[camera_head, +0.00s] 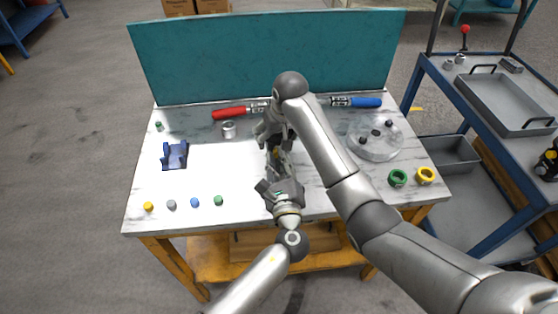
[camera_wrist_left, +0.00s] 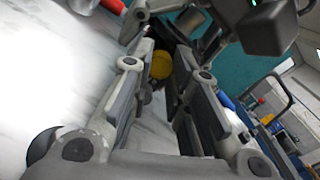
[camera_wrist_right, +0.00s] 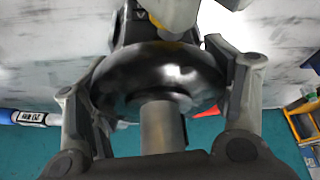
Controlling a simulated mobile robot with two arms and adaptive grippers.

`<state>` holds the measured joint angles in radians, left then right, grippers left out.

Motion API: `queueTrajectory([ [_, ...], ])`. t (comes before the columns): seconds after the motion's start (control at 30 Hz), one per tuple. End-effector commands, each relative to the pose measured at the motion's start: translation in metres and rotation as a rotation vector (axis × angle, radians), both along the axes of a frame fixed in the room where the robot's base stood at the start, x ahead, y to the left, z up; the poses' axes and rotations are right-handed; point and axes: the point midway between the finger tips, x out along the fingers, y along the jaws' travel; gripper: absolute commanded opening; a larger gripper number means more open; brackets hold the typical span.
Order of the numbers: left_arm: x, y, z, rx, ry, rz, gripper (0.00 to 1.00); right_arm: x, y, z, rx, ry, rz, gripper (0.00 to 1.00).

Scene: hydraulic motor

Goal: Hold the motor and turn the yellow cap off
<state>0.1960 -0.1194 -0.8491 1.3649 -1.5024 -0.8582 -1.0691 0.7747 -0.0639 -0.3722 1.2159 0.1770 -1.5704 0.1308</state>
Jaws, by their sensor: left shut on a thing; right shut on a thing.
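The motor (camera_wrist_right: 165,80) is a dark, glossy round body with a grey shaft (camera_wrist_right: 163,127) in the right wrist view. My right gripper (camera_head: 272,132) is shut on the motor, with one finger on each side of the body. The yellow cap (camera_wrist_left: 161,65) shows between the fingers of my left gripper (camera_wrist_left: 162,60) in the left wrist view, and a sliver of it shows beyond the motor in the right wrist view (camera_wrist_right: 157,20). My left gripper is shut on the cap. In the head view both grippers meet near the table's middle and mostly hide motor and cap.
A blue cradle (camera_head: 174,156) and a metal cup (camera_head: 229,129) stand on the left of the table. Several small coloured caps lie along its front left. A red-handled tool (camera_head: 229,113), blue-handled tool (camera_head: 366,102), clear dish (camera_head: 375,142) and green and yellow rings (camera_head: 426,175) lie around.

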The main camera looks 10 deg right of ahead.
Motion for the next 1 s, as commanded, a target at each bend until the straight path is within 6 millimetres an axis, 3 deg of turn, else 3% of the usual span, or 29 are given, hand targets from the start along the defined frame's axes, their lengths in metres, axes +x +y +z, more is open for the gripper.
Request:
queueTrajectory([
  [0.1,0.000,0.000,0.000,-0.113,-0.002,0.000,0.00,0.001,0.001,0.001,0.003,-0.002,0.001,0.03],
  [0.37,-0.003,0.000,0.000,-0.105,-0.001,0.000,0.00,0.001,0.001,0.001,0.003,-0.002,0.001,0.03],
  [0.8,-0.036,-0.001,0.000,-0.103,-0.001,0.000,0.00,0.001,0.001,0.001,0.003,-0.002,0.001,0.03],
  [1.0,-0.041,-0.001,0.000,-0.103,-0.002,0.000,0.00,0.001,0.001,0.001,0.002,-0.003,0.000,0.03],
])
